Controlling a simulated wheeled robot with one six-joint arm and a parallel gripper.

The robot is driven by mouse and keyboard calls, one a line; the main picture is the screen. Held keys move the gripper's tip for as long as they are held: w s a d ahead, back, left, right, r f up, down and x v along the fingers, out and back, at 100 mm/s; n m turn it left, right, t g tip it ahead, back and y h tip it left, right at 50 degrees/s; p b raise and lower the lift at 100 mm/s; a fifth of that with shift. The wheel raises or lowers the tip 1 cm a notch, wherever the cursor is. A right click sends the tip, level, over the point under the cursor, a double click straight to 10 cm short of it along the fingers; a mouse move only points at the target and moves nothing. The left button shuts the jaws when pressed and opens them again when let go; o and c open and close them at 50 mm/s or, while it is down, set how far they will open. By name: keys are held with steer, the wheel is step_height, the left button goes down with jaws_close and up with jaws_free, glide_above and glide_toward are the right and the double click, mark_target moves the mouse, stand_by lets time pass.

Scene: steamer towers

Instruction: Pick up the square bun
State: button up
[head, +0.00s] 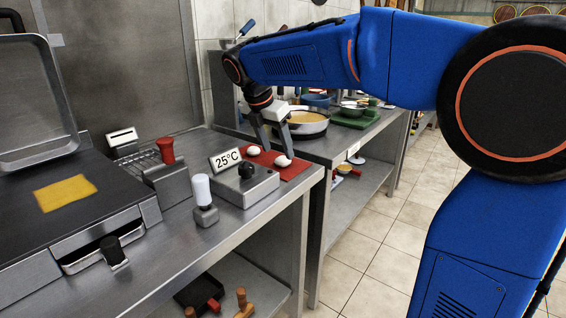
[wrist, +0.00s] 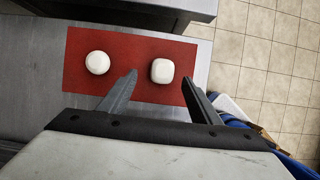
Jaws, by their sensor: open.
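The square bun (wrist: 162,71) is white with rounded corners and lies on a red mat (wrist: 121,46). In the head view the bun (head: 283,161) is at the mat's near right part, close to a fingertip. My gripper (wrist: 160,80) is open and empty. In the wrist view its fingers point toward the square bun, one to each side, with a gap to both. A round white bun (wrist: 98,62) lies on the mat to the left, outside the fingers; it also shows in the head view (head: 253,150).
A pan (head: 308,122) is behind. The counter edge is close to the mat.

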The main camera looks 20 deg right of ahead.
mark_target(282, 158)
steer(key=shift+x, duration=1.95)
steer(key=shift+s+d, duration=0.1)
steer(key=shift+s, duration=0.05)
steer(key=shift+c, duration=0.3)
steer(key=c, duration=1.1)
steer(key=shift+o, duration=0.2)
steer(key=shift+r, duration=0.1)
steer(key=shift+r, duration=0.1)
